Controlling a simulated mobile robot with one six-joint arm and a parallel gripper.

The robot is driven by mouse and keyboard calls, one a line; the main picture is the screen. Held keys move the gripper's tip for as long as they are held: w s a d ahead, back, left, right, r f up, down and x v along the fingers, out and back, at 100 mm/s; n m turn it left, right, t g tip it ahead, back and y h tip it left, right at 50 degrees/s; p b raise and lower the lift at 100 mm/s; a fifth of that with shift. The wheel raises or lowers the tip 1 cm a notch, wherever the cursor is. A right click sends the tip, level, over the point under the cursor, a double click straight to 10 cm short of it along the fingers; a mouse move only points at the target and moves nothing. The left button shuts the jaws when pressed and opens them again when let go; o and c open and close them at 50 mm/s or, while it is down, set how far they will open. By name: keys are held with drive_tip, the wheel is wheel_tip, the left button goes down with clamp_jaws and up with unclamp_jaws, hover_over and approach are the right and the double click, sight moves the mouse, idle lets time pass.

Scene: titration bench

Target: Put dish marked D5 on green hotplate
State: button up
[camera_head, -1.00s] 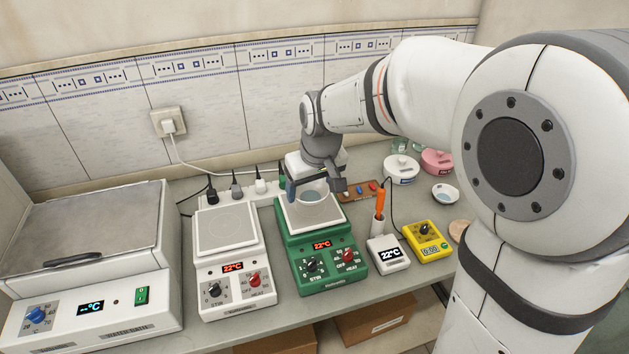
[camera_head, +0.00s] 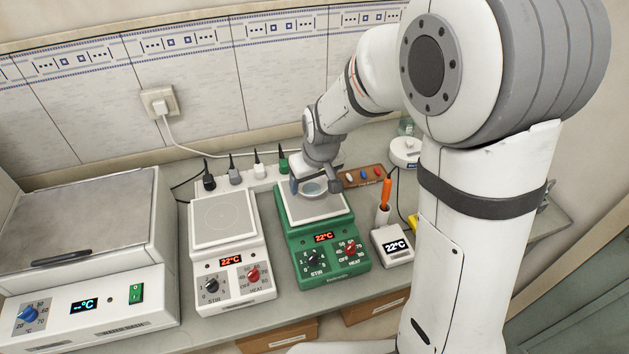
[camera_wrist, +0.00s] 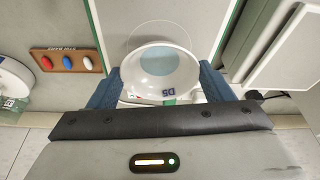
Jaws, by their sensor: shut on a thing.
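The dish marked D5 (camera_wrist: 164,68) is a round white dish with a pale blue inside; its D5 label shows upside down in the wrist view. My gripper (camera_head: 315,190) is shut on the dish, one blue-padded finger on each side of it. In the head view the dish (camera_head: 312,188) is over the white top plate of the green hotplate (camera_head: 330,250). Whether the dish touches the plate or hangs just above it, I cannot tell. The hotplate's display reads 22°C.
A white hotplate (camera_head: 230,255) stands to the left. A rack of coloured stir bars (camera_head: 362,175) lies behind right, and a probe meter (camera_head: 392,246) stands to the right. Plugs in a power strip (camera_head: 258,177) line the back. A large white device (camera_head: 85,250) fills the far left.

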drive_tip(key=shift+f, duration=0.55)
drive_tip(key=shift+f, duration=0.1)
drive_tip(key=o, duration=1)
